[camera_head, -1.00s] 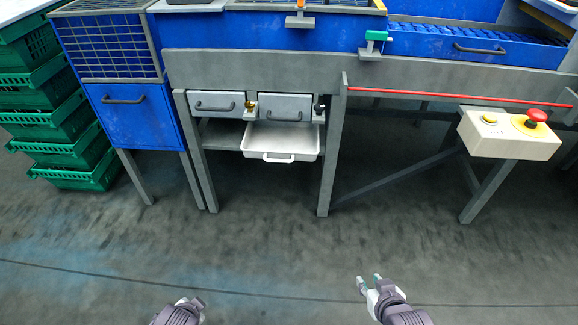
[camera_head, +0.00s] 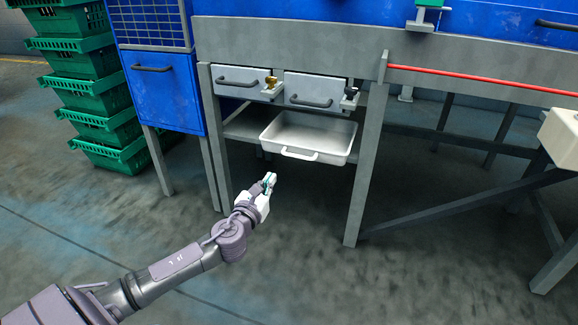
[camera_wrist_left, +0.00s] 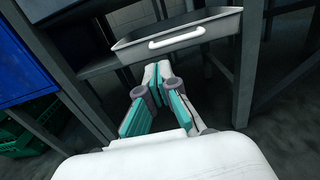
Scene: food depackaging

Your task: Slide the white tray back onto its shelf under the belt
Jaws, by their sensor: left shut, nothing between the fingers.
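The white tray (camera_head: 308,137) sits on the shelf (camera_head: 245,124) under the two grey drawers and sticks out toward me. Its white front handle (camera_head: 299,154) faces me. My left gripper (camera_head: 269,180) is shut and empty, in front of the tray and a little below and left of its handle, apart from it. In the left wrist view, the tray (camera_wrist_left: 185,41) and its handle (camera_wrist_left: 177,38) show ahead, beyond the shut fingertips (camera_wrist_left: 157,70). My right gripper is out of view.
Table legs (camera_head: 366,165) stand on both sides of the tray. Two grey drawers (camera_head: 315,91) with dark handles are above it. A blue cabinet (camera_head: 163,90) and stacked green crates (camera_head: 98,95) stand at left. The floor in front is clear.

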